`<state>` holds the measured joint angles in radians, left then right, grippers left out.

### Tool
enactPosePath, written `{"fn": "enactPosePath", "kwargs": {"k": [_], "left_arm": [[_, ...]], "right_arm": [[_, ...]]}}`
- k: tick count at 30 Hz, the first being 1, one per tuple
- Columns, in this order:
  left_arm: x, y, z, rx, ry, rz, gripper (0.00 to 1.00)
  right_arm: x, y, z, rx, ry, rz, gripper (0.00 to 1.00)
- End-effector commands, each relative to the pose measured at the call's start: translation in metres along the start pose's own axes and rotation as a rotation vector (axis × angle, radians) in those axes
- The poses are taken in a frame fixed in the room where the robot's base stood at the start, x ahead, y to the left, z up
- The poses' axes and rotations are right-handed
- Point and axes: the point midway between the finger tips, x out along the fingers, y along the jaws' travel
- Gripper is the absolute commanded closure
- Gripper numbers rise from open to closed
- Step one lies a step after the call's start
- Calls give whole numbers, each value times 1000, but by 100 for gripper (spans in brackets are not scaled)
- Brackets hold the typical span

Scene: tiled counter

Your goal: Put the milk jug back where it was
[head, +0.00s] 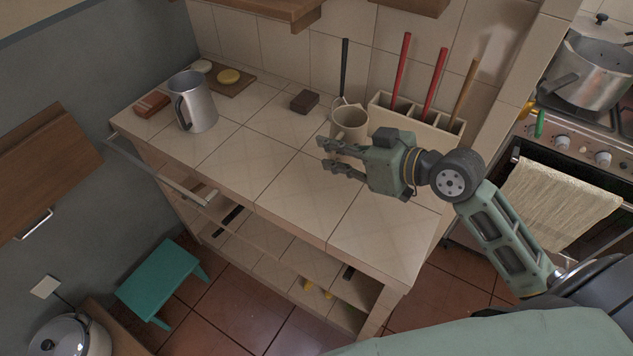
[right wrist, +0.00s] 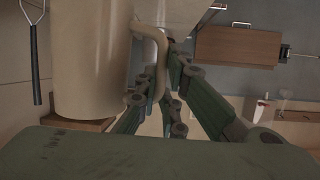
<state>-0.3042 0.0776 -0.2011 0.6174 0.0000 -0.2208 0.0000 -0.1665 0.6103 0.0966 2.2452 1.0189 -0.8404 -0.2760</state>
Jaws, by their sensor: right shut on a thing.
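The cream milk jug (head: 349,119) is upright at the back of the tiled counter, in front of the utensil holder. It fills the left of the right wrist view (right wrist: 90,60), with its curved handle (right wrist: 160,55) towards the fingers. My right gripper (head: 327,158) reaches in from the right at the jug's near side. Its fingers (right wrist: 155,105) are shut on the jug's handle, and the fingers partly hide the grip. I cannot tell whether the jug's base touches the counter. My left gripper is not in view.
A metal pitcher (head: 198,103) stands at the counter's left, near a reddish block (head: 152,104). A dark brown block (head: 304,101) lies left of the jug. The cream holder (head: 426,118) with long-handled tools stands behind right. The counter's front middle (head: 290,185) is clear.

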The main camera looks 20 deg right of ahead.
Motion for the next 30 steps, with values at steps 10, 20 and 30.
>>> {"fn": "enactPosePath", "kwargs": {"k": [10, 20, 30], "left_arm": [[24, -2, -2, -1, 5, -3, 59], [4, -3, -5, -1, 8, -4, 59], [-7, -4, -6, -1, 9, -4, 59]], "right_arm": [[16, 71, -33, 7, -7, 70, 100], [46, 15, -8, 19, -5, 68, 100], [73, -32, 19, 11, -6, 73, 100]]}}
